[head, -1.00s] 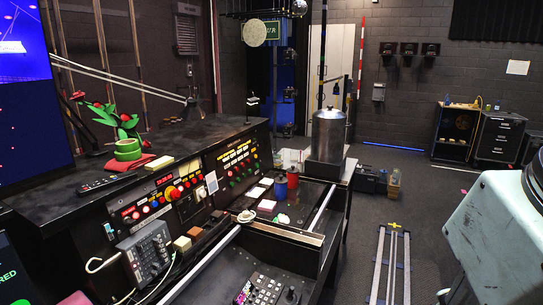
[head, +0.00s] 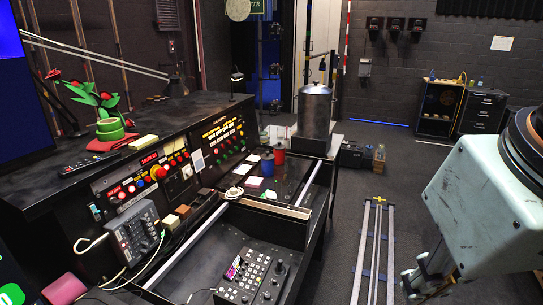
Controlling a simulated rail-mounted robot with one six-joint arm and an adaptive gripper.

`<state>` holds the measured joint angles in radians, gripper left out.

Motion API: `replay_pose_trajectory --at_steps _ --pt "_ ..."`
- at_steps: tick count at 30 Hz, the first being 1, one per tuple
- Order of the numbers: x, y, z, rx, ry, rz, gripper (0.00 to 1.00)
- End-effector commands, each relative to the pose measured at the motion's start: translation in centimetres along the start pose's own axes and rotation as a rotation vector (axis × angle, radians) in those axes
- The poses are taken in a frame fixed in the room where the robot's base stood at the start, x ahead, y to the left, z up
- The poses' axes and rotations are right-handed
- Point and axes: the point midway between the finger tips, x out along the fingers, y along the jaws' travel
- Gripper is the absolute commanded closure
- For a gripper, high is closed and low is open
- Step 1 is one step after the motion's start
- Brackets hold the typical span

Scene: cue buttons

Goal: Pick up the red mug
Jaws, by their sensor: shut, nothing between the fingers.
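The red mug (head: 279,156) stands upright at the back of the black console's lower surface, in front of the silver canister. A dark blue mug (head: 267,164) stands just to its left and nearer to me, seeming to cover part of its edge. My pale arm link (head: 490,205) fills the right side of the head view, well away from the mug.
The black console (head: 290,206) carries a button panel, a grey mixer box (head: 137,232) and a keypad (head: 250,275). A large silver canister (head: 314,112) stands behind the mugs. Metal rails (head: 372,245) lie on the floor, with open floor around them.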

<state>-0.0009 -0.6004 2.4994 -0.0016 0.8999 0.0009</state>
Motion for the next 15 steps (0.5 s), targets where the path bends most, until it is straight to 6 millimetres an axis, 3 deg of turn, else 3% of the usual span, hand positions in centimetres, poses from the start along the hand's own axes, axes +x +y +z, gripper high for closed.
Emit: replay_pose_trajectory --at_steps 15 --pt "0.0 0.0 0.0 0.0 0.0 0.0 0.55"
